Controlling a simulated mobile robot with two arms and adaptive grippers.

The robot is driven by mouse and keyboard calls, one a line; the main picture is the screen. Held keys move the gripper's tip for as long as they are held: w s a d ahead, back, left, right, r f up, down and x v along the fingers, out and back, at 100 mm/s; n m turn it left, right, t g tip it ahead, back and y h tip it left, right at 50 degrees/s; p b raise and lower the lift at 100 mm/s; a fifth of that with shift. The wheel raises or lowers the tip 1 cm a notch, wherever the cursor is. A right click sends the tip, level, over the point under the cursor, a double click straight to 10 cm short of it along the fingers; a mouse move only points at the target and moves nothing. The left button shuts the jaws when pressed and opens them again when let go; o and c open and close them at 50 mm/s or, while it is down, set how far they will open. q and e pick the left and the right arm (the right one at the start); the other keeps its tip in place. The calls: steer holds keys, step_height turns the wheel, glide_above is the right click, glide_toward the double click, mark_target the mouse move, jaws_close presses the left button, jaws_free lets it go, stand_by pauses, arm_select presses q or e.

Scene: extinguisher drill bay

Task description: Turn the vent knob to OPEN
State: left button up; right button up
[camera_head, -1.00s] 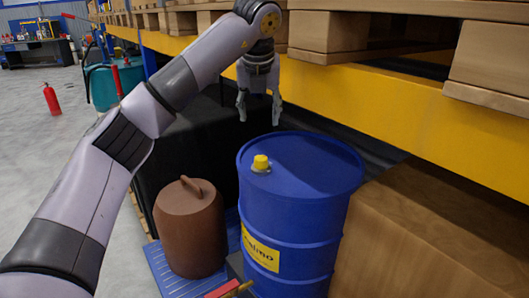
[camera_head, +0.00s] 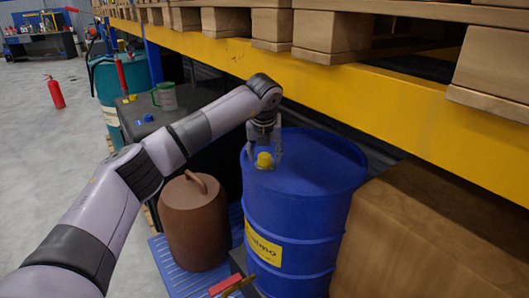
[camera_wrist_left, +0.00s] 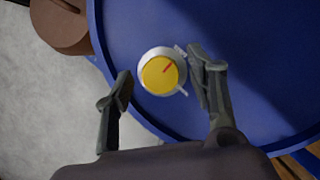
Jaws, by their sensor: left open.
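The vent knob (camera_head: 264,160) is a yellow cap on top of the blue drum (camera_head: 300,215), near its front left rim. In the left wrist view the knob (camera_wrist_left: 157,77) sits on a pale round collar, with a red line pointing to the upper right. Small pale tabs stick out from the collar; no OPEN lettering is readable. My left gripper (camera_head: 265,150) is open, pointing down at the knob. In the left wrist view its fingers (camera_wrist_left: 160,72) stand on either side of the knob, the right one nearer. Contact cannot be told. My right gripper is not in view.
A brown lidded can (camera_head: 194,225) stands left of the drum on a blue grate (camera_head: 170,275). A wooden box (camera_head: 420,245) is close on the right. A yellow rack beam (camera_head: 380,95) runs behind and above. A red-handled tap (camera_head: 228,285) is in front.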

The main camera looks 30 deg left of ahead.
arm_select(q)
steer(key=c, duration=1.1)
